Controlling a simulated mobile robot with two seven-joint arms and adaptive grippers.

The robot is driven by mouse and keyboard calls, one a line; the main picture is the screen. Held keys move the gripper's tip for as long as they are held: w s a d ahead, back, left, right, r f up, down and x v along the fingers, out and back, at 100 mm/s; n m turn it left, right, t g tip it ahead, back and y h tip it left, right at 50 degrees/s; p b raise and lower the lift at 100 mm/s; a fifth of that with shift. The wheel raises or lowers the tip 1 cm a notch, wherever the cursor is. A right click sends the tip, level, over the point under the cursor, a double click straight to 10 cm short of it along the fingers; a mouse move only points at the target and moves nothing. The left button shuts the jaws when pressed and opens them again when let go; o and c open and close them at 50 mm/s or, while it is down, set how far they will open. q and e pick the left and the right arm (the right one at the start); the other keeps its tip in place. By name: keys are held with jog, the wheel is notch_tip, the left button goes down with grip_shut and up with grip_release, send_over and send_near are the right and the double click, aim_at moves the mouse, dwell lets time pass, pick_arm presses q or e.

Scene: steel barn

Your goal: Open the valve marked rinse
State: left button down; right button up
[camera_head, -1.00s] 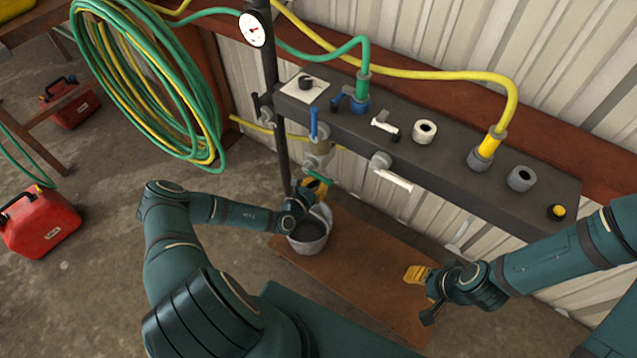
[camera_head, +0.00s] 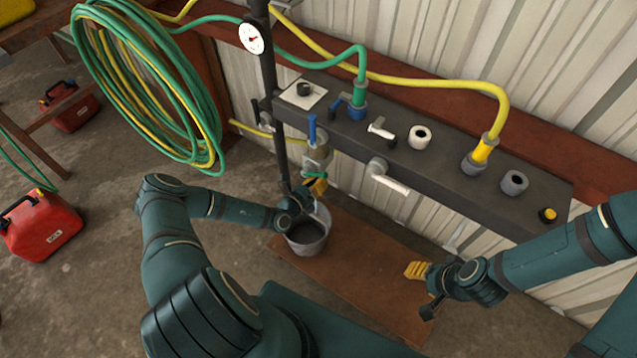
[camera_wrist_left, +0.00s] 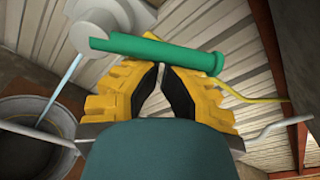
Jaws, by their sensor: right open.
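A green lever handle (camera_wrist_left: 155,52) crosses just in front of my left gripper's fingertips in the left wrist view, attached to a pale grey valve body (camera_wrist_left: 100,22). In the head view the handle (camera_head: 314,175) sits below the grey spout fitting (camera_head: 318,155). My left gripper (camera_head: 318,187) is beside it; in the wrist view its yellow fingers (camera_wrist_left: 160,68) are nearly together, with nothing seen between them. Whether they touch the handle is unclear. A thin pale-blue stream (camera_wrist_left: 66,75) runs toward the bucket (camera_wrist_left: 38,112). No rinse marking is readable. My right gripper (camera_head: 417,271) is open and empty.
The dark manifold (camera_head: 440,165) carries a blue lever (camera_head: 312,128), white levers (camera_head: 390,182), a green hose (camera_head: 359,70) and a yellow hose (camera_head: 430,77). The bucket (camera_head: 308,245) stands on a brown board (camera_head: 370,265). Coiled hoses (camera_head: 95,80) hang at left.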

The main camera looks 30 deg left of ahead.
aim_at(311, 175)
pick_arm(q)
jog(key=n, duration=0.1)
jog(key=r+n, duration=0.1)
jog(key=shift+a+r+n, duration=0.25)
jog(key=shift+n, duration=0.05)
jog(key=n, duration=0.1)
jog(key=r+n, duration=0.1)
jog(key=shift+w+a+r+n+h+b, duration=0.1)
jog(key=shift+a+n+h+b, duration=0.2)
jog(key=shift+a+h, duration=0.1)
jog(key=n, duration=0.1)
jog(key=a+r+n, duration=0.1)
jog(key=n, duration=0.1)
jog(key=shift+w+a+r+n+t, duration=0.1)
jog(key=shift+a+r+n+t, duration=0.1)
jog(key=shift+n+t, duration=0.15)
jog(key=shift+a+r, duration=0.15)
jog(key=shift+a, duration=0.05)
pick_arm(e)
jog(key=shift+s+f, duration=0.2)
jog(key=shift+f, duration=0.3)
pick_arm(q)
jog(key=shift+a, duration=0.1)
